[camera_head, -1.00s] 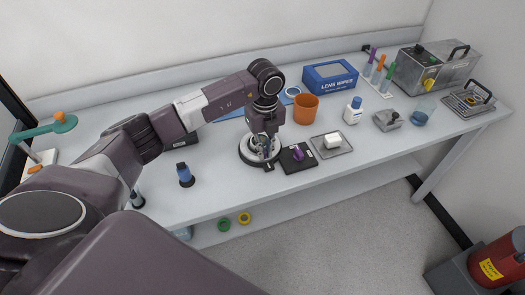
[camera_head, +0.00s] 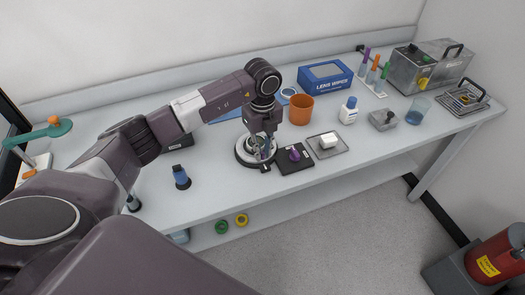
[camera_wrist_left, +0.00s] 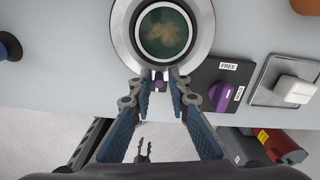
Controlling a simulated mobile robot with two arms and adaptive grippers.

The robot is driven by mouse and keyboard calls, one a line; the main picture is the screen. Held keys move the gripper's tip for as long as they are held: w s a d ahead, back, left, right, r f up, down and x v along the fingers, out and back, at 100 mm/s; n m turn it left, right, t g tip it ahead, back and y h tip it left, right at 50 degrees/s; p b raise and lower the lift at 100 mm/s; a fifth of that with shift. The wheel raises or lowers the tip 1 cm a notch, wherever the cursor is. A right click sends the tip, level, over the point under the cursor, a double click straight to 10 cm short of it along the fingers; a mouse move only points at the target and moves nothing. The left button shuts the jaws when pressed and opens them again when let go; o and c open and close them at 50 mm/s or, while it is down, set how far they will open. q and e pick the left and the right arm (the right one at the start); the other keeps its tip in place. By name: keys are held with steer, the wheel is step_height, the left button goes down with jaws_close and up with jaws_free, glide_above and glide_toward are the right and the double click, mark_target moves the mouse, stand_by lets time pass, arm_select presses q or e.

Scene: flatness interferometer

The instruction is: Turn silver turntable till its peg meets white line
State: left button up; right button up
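The silver turntable (camera_wrist_left: 163,31), a round plate with a dark greenish centre, sits near the table's front edge. It also shows in the head view (camera_head: 243,157), partly hidden by my left arm. A small dark peg-like part (camera_wrist_left: 160,83) stands at its near rim. My left gripper (camera_wrist_left: 161,80) points at this rim, with one fingertip on each side of that part. I cannot tell whether the fingertips touch it. A dark tab with a pale mark (camera_head: 265,168) is at the turntable's front. I cannot make out clearly how the peg and white line are aligned.
A black plate (camera_head: 285,165) with a purple knob (camera_head: 294,153) sits close right of the turntable, then a tray with a white block (camera_head: 328,140). An orange cup (camera_head: 301,110) stands behind. A blue-topped piece (camera_head: 181,177) stands left. Bare table lies front left.

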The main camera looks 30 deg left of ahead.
arm_select(q)
steer(key=shift+o, duration=0.8)
steer(key=shift+s, duration=0.1)
step_height(320, 180, up, 12)
